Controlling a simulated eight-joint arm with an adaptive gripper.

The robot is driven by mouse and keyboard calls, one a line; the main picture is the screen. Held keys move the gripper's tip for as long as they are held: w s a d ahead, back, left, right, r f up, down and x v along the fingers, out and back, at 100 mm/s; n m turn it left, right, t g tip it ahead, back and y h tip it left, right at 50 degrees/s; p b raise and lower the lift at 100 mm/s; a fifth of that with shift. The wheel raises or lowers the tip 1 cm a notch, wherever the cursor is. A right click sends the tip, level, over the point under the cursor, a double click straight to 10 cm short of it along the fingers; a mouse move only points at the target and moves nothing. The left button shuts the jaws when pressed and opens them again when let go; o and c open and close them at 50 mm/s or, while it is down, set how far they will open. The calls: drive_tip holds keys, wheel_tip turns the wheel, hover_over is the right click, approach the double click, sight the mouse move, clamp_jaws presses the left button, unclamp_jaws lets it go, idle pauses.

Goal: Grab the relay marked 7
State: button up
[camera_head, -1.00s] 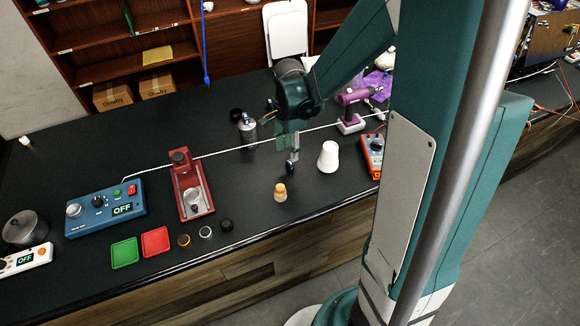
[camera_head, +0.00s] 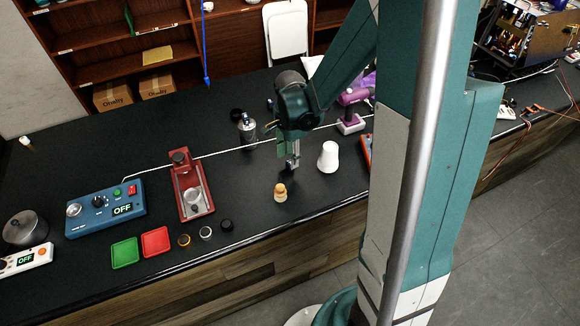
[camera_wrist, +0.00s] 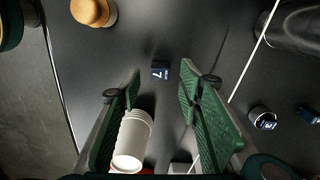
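The relay marked 7 (camera_wrist: 160,70) is a small dark blue block with a white 7, lying on the black bench in the wrist view. My gripper (camera_wrist: 161,76) is open, with one green finger on each side of the relay's line. The relay is in the gap near the fingertips, and I see no finger touching it. In the head view my gripper (camera_head: 290,163) points down over the bench and largely hides the relay. Two other small labelled pieces, one marked 3 (camera_wrist: 265,119) and one at the right edge (camera_wrist: 310,114), lie to the right in the wrist view.
A white cup stack (camera_head: 328,157) stands close right of my gripper. A tan knobbed piece (camera_head: 281,192) stands in front, and a metal canister (camera_head: 248,129) behind left. A red stand (camera_head: 191,186) and blue control box (camera_head: 105,208) are further left. Bench between is clear.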

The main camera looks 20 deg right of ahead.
drive_tip(key=shift+f, duration=1.35)
drive_tip(key=shift+c, duration=0.3)
drive_tip(key=c, duration=0.9)
